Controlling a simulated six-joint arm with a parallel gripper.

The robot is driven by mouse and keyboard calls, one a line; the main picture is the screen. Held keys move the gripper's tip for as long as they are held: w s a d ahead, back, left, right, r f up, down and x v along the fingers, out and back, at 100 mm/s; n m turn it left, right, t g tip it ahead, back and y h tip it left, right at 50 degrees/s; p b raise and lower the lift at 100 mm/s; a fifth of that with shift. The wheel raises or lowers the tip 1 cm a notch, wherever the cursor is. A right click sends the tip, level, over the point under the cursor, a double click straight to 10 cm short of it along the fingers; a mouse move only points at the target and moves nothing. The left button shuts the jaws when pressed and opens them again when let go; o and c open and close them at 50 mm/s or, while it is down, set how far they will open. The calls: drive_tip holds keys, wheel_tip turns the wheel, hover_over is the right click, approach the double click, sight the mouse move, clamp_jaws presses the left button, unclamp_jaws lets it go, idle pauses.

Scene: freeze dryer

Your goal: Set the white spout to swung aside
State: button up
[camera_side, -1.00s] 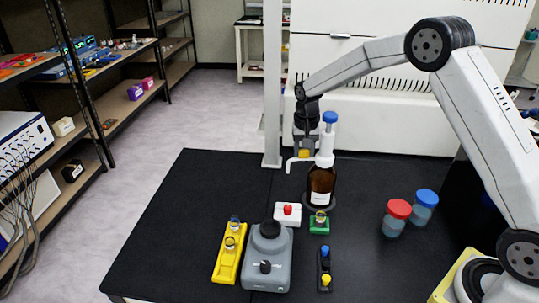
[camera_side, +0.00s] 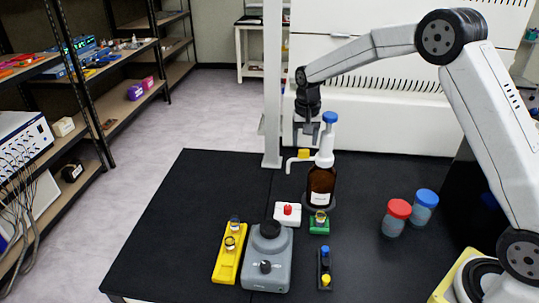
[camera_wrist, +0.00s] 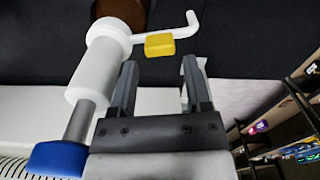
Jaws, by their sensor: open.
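The white spout (camera_side: 292,162) sticks out to the left from the white dispenser head (camera_side: 325,150) on a brown bottle (camera_side: 321,186). Its tip bends down, and a yellow tab (camera_side: 304,154) sits on it. My gripper (camera_side: 307,143) is open and empty, just above the yellow tab. In the wrist view the spout (camera_wrist: 192,22) and its yellow tab (camera_wrist: 159,45) lie beyond the fingertips of my gripper (camera_wrist: 157,68), with the tab roughly in line with the gap. The dispenser's blue cap (camera_wrist: 57,160) shows at lower left.
A white and red button box (camera_side: 287,214), a green holder (camera_side: 319,224), a grey device (camera_side: 267,258), a yellow rack (camera_side: 230,252) and a small dark block (camera_side: 324,270) stand in front. Red-lidded (camera_side: 396,217) and blue-lidded (camera_side: 424,211) jars stand right. The black table's left side is clear.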

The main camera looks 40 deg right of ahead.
drive_tip(key=shift+r, duration=2.15)
drive_tip(key=shift+s, duration=0.1)
drive_tip(key=s+a+f+n+t, duration=0.1)
drive_tip(key=s+a+f+n, duration=0.1)
drive_tip(key=s, duration=0.6)
drive_tip(key=s+a+f+n, duration=0.1)
drive_tip(key=s+a+n, duration=0.1)
drive_tip(key=s, duration=0.6)
drive_tip(key=s+a+f+n+t, duration=0.1)
drive_tip(key=s+a+f+n, duration=0.1)
drive_tip(key=s, duration=0.6)
drive_tip(key=shift+s+f+n+t, duration=0.25)
drive_tip(key=shift+f+n+t, duration=0.1)
drive_tip(key=shift+n, duration=0.25)
